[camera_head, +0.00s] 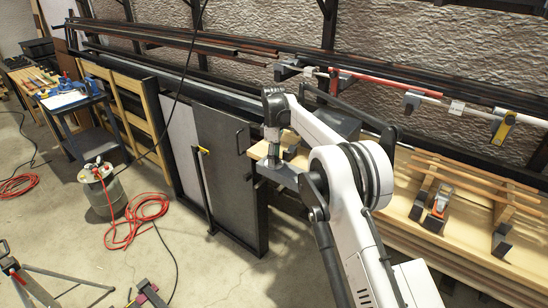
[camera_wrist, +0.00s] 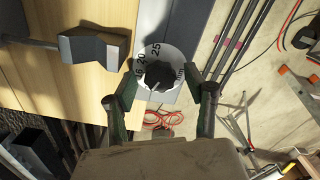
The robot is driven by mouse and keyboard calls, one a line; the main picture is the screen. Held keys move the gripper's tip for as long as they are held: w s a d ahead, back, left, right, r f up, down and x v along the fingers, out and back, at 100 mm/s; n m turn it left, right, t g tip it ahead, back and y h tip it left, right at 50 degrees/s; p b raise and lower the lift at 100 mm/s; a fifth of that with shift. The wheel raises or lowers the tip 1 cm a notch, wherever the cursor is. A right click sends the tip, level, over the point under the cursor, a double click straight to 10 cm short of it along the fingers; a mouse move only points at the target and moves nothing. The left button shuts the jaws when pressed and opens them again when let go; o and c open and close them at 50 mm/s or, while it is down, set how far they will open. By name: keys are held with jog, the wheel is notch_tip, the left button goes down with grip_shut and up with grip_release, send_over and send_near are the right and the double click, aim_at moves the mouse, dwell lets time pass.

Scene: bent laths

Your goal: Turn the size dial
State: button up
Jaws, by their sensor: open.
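In the wrist view, the size dial (camera_wrist: 146,57) is a round white disc with black figures, 16, 20 and 25, and what looks like "mm" at its right. A dark knob (camera_wrist: 160,75) sits at its middle. My gripper (camera_wrist: 163,71) is open, with one dark finger on each side of the dial. The fingertips overlap the disc's edges in the picture; I cannot tell whether they touch anything. The exact setting of the knob is unclear. In the head view my arm reaches toward the bench end, and I cannot make out the dial there.
In the wrist view, a pale wooden board (camera_wrist: 75,85) with a dark grey block (camera_wrist: 93,47) lies left of the dial. In the head view, a grey panel (camera_head: 222,165) stands left of my arm.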

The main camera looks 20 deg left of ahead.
jog(key=shift+c, duration=0.4)
jog(key=c, duration=1.1)
jog(key=shift+m, duration=0.3)
jog(key=m+b, duration=0.1)
jog(key=m, duration=0.2)
jog(key=shift+m+b, duration=0.4)
jog(key=m+b, duration=0.1)
jog(key=m, duration=0.8)
jog(key=shift+b, duration=0.35)
jog(key=m, duration=0.4)
jog(key=shift+m, duration=0.3)
